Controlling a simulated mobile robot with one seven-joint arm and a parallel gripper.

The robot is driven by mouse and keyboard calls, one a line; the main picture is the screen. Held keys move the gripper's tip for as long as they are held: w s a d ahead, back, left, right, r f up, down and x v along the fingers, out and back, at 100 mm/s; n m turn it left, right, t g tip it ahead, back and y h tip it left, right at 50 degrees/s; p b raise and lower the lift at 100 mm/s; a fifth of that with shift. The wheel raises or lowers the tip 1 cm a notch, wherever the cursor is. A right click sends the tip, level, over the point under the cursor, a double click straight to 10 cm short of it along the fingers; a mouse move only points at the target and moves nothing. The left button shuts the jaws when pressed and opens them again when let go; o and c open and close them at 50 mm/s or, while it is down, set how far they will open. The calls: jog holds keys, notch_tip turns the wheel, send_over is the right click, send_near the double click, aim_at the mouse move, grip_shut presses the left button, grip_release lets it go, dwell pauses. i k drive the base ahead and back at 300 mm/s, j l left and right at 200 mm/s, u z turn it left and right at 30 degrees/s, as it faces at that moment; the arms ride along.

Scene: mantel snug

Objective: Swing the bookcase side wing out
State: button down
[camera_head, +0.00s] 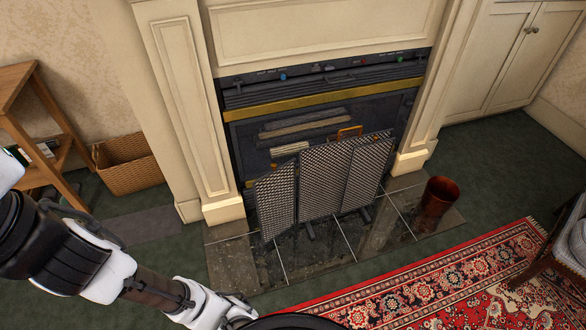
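A small open wooden shelf unit (55,168) stands at the left edge of the head view, with a few books or boxes on a lower shelf. I see no hinged side wing on it, and its left part is cut off by the frame. A folding mesh screen (318,186) stands on the hearth before the fireplace; its left panel (275,202) is angled forward. My arm crosses the lower left, in front of the shelf unit's foot, and runs down to the bottom edge. My gripper's fingers do not show, and I see nothing held.
A wicker basket (130,165) sits beside the shelf unit. A brown bucket (437,200) stands on the right of the tiled hearth (232,264). A red patterned rug (420,290) and part of a chair (562,245) lie at lower right. Cupboard doors (495,50) are shut.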

aim_at(368, 162)
jog(key=i+l+z, duration=0.1)
jog(key=i+z, duration=0.2)
jog(key=i, duration=0.15)
jog(key=i+z, duration=0.3)
jog(key=i, duration=0.15)
